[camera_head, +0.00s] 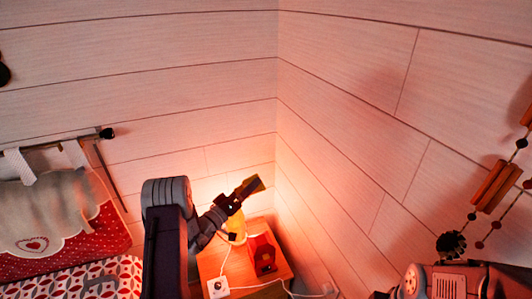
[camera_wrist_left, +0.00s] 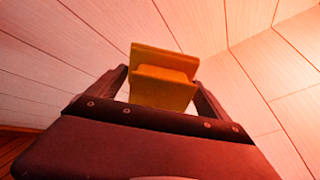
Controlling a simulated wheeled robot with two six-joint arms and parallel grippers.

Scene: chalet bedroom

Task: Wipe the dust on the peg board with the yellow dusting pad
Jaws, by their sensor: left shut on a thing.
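The yellow dusting pad (camera_wrist_left: 165,75) is held between the fingers of my left gripper (camera_wrist_left: 163,88) in the left wrist view. In the head view the pad (camera_head: 257,185) shows as a small, dark yellow piece at the tip of my left gripper (camera_head: 243,193). This gripper is shut on it and is raised near the corner of the plank walls, above a small wooden table. I cannot make out a peg board or dust in either view. Part of my right arm shows at the bottom right, but its gripper is not in view.
The wooden table (camera_head: 212,262) carries a glowing lamp (camera_head: 236,226), a red box-like object (camera_head: 263,254) and a white socket-like piece (camera_head: 218,288) with cables. A wooden hanging ornament (camera_head: 494,186) is at right.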

